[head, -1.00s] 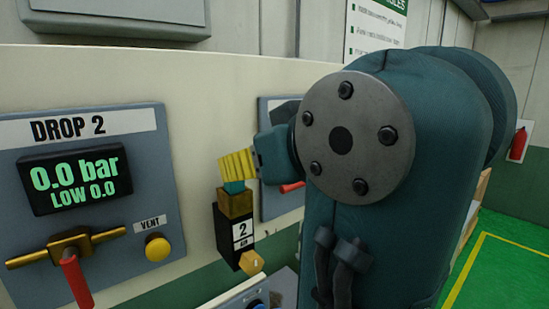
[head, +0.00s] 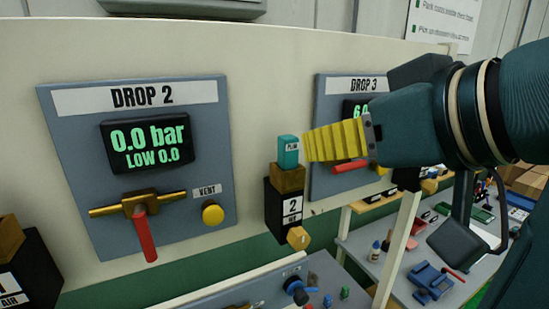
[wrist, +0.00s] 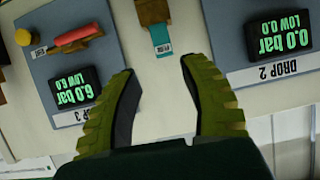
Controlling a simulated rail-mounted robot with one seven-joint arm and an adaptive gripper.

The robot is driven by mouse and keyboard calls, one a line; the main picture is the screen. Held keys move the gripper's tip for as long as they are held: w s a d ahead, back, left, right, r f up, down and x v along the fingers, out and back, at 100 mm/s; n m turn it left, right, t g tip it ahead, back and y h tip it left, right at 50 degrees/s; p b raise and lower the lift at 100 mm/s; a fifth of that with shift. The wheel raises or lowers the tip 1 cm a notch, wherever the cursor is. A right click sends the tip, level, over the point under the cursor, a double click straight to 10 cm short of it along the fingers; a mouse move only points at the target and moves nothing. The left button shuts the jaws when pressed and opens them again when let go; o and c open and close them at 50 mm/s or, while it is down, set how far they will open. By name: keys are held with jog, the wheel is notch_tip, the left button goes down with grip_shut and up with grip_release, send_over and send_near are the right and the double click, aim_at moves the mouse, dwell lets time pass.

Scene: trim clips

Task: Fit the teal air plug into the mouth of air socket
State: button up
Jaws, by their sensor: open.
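The teal air plug (head: 288,152) stands upright on the brass mouth (head: 287,179) of the black air socket (head: 284,205) labelled 2. Its lower end is not visible, so how deep it sits I cannot tell. My gripper (head: 308,146), with yellow ribbed fingers, is just right of the plug in the head view. In the wrist view, which is upside down, the fingers are spread and empty (wrist: 158,68). The plug (wrist: 162,38) lies beyond the fingertips, in line with the gap and apart from them.
The DROP 2 panel (head: 90,200), with a red-handled valve and a yellow vent button (head: 213,214), is left of the socket. The DROP 3 panel (head: 322,110) is behind my gripper. Another socket (head: 30,270) is at lower left. A cluttered bench (head: 390,290) is at lower right.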

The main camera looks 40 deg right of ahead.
jog(key=w+a+f+n+t+y, duration=0.1)
jog(key=w+a+f+t, duration=0.5)
jog(key=w+a, duration=0.45)
jog(key=s+a+f+n+t, duration=0.1)
jog(key=s+a+f, duration=0.1)
jog(key=a, duration=0.3)
jog(key=s+a+f+t+y, duration=0.1)
jog(key=s+a+f+t, duration=0.1)
jog(key=s+a, duration=0.3)
jog(key=shift+a+f+n+y, duration=0.3)
jog(key=shift+f+n, duration=0.1)
jog(key=shift+f, duration=0.35)
jog(key=shift+w, duration=0.1)
jog(key=shift+c, duration=0.3)
